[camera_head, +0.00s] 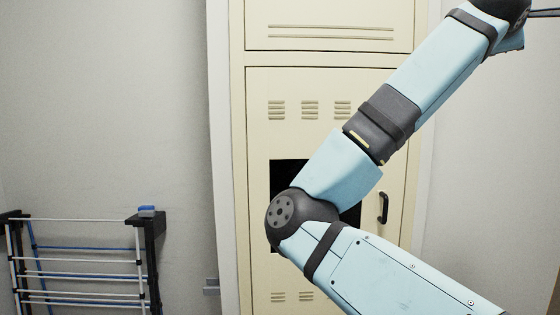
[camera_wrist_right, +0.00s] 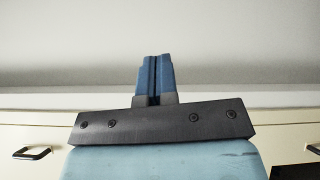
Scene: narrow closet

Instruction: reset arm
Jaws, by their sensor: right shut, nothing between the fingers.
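My right arm crosses the right half of the head view, bent at the elbow in front of the locker, with its far end rising to the top right corner. Its gripper fingers are out of the head view. In the right wrist view my right gripper (camera_wrist_right: 155,75) has its two blue fingers together, with nothing between them. It points at a pale wall or ceiling surface and touches nothing that I can see. My left gripper is in neither view.
A cream locker (camera_head: 322,82) stands ahead, with vents, a dark opening partly behind my arm and a black handle (camera_head: 383,208). A drying rack (camera_head: 85,260) stands at the lower left. Bare grey walls flank the locker. Handles (camera_wrist_right: 32,153) show in the wrist view.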

